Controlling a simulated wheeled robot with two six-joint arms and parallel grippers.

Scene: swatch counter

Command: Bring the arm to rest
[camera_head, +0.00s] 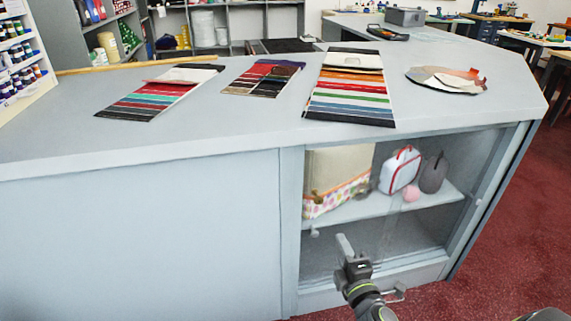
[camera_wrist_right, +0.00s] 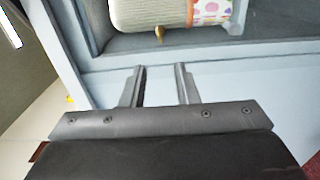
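My right arm comes in from the bottom of the head view. Its gripper (camera_head: 345,248) hangs in front of the counter's open cabinet, below the shelf. In the right wrist view the two fingers of the right gripper (camera_wrist_right: 160,74) stand apart with nothing between them. The pale cabinet front lies behind the fingertips; I cannot tell how near they are to it. My left gripper shows in neither view.
The grey counter (camera_head: 225,125) carries fabric swatch cards (camera_head: 350,88) and a round swatch fan (camera_head: 446,80). The cabinet shelf (camera_head: 350,208) holds a cream bin (camera_head: 338,168), a white-and-red bag (camera_head: 400,170) and a dark bag (camera_head: 433,173).

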